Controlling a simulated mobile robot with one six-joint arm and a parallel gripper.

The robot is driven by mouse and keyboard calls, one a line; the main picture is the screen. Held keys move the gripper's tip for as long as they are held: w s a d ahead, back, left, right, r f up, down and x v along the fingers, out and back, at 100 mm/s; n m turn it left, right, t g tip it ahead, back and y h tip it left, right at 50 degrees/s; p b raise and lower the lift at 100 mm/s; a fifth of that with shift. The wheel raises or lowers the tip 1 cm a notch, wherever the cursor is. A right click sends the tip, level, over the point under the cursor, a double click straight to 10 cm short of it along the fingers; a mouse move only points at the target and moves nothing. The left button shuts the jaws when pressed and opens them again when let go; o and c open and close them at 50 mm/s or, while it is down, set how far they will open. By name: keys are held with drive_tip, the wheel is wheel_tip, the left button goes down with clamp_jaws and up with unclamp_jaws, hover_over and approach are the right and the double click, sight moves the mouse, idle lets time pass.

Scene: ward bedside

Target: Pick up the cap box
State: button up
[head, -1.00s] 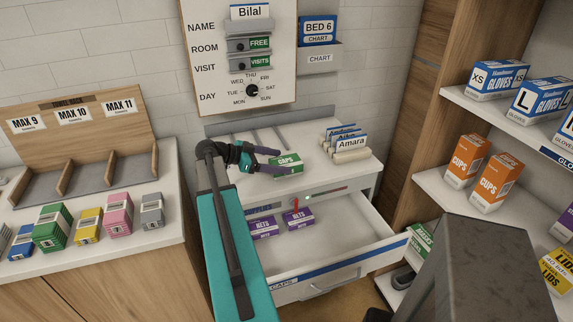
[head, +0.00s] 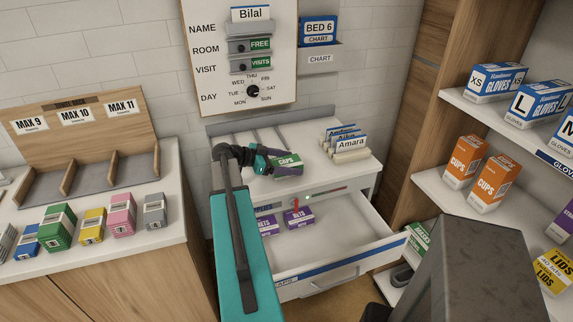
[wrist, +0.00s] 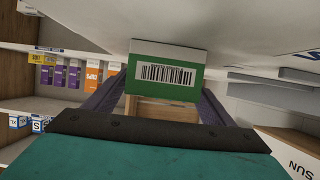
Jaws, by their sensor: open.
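The cap box (head: 289,170) is a small green and white carton marked CAPS. It sits on top of the bedside cabinet (head: 310,167), above the open drawer. My gripper (head: 279,164) is at the box from the left, its dark fingers open. In the wrist view the box (wrist: 165,78) shows its barcode end, between the two open fingers (wrist: 163,88), one on each side. Whether either finger touches it cannot be told.
The open drawer (head: 345,245) holds two purple NETS boxes (head: 299,217). Name cards (head: 350,146) stand right of the cap box. A rack with several small boxes is on the left counter (head: 160,239). Shelves with gloves and orange CUPS boxes (head: 493,183) are at right.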

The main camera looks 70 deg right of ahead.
drive_tip(key=shift+p+x, duration=0.45)
drive_tip(key=shift+x, duration=0.9)
drive_tip(key=c, duration=1.2)
drive_tip(key=shift+r, duration=0.25)
drive_tip(key=shift+r+b, duration=0.9)
drive_tip(key=shift+r, duration=0.15)
drive_tip(key=w+a+b, duration=0.1)
drive_tip(key=w+a, duration=0.1)
drive_tip(key=a, duration=0.2)
drive_tip(key=w+a+r+b, duration=0.1)
drive_tip(key=w+a+b, duration=0.1)
drive_tip(key=a, duration=0.3)
drive_tip(key=w+a+r+b, duration=0.1)
drive_tip(key=w+a+b, duration=0.1)
drive_tip(key=a, duration=0.3)
drive_tip(key=shift+w+a+r, duration=0.25)
drive_tip(key=shift+w, duration=0.15)
